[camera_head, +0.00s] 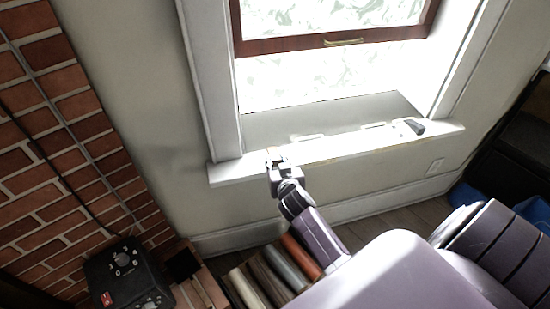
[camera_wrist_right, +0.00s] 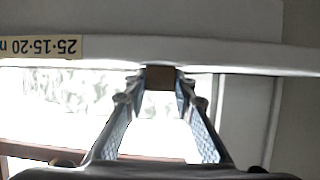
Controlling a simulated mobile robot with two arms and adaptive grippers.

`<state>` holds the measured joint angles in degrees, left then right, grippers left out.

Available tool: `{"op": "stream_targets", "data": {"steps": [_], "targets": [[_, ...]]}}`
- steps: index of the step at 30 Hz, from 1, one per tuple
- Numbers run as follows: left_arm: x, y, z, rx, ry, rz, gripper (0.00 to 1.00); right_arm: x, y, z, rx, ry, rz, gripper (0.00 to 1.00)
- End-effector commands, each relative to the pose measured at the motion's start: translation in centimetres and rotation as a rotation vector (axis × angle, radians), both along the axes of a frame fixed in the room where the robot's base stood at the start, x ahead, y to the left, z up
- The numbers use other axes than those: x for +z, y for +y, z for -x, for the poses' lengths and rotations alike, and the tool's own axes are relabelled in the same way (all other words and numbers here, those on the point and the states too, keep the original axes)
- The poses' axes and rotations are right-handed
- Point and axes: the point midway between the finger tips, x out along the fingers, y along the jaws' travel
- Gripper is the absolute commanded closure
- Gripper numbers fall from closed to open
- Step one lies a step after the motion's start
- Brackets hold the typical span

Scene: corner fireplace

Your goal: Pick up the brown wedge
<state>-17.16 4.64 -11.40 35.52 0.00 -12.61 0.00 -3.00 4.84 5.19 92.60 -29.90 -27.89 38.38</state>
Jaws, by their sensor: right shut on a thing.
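The brown wedge (camera_wrist_right: 160,77) shows as a small brown block between the fingertips in the right wrist view. My right gripper (camera_wrist_right: 160,80) is shut on it, with one finger on each side. In the head view my right gripper (camera_head: 274,156) is at the left part of the white window sill (camera_head: 340,147). The wedge is hard to make out there, and I cannot tell whether it touches the sill. My left gripper is not in view.
A small grey-and-white object (camera_head: 410,127) lies on the sill's right part. A yellow strip with printed numbers (camera_wrist_right: 40,47) shows upside down in the wrist view. A brick wall (camera_head: 60,130) stands at left, with a black box (camera_head: 125,275) below it.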

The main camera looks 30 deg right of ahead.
Motion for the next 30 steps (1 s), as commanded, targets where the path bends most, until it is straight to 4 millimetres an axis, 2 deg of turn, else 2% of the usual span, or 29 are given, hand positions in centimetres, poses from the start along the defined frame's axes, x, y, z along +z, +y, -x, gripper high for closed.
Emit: {"op": "stream_targets", "data": {"steps": [7, 11, 14, 24, 30], "targets": [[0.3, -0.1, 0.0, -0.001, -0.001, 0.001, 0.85, 1.2, -0.1, 0.0, -0.001, -0.001, 0.002, 0.97], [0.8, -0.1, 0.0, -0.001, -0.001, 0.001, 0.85, 3.3, 0.0, -0.1, 0.001, -0.004, 0.002, 0.97], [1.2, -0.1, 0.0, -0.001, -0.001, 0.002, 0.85, 5.6, 0.0, -0.1, 0.001, -0.006, 0.002, 0.97], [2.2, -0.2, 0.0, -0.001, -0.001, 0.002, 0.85, 15.2, 0.0, 0.0, 0.001, -0.006, 0.001, 0.96], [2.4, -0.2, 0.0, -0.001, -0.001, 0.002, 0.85, 18.7, 0.0, -0.1, 0.0, -0.004, 0.001, 0.96]]}}
